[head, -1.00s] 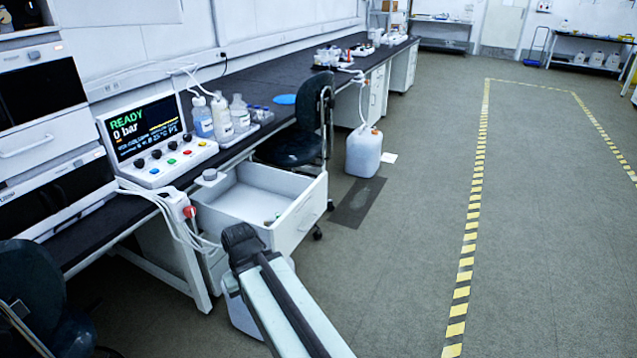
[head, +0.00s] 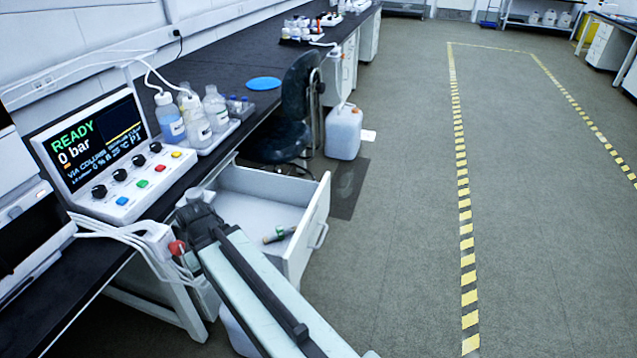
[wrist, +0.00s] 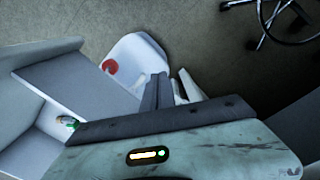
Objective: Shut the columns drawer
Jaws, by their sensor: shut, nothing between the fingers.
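The columns drawer (head: 305,238) stands pulled out from under the bench, its white front and handle (head: 318,237) facing the aisle. A small green-marked tube (head: 278,235) lies on its floor. In the wrist view, a drawer wall (wrist: 75,83) is at the left, with a green-tipped item (wrist: 68,122) beside it. My gripper (wrist: 160,88) is shut and empty in the wrist view, to the right of that wall. In the head view my arm crosses in front of the drawer's left part and hides it; I cannot tell whether anything touches.
A white container with a red cap (wrist: 140,62) stands beyond my fingers in the wrist view. A dark chair (head: 290,110) and a floor jug (head: 343,132) stand behind the drawer. A control panel (head: 110,150) and cables are at the left. The aisle at the right is clear.

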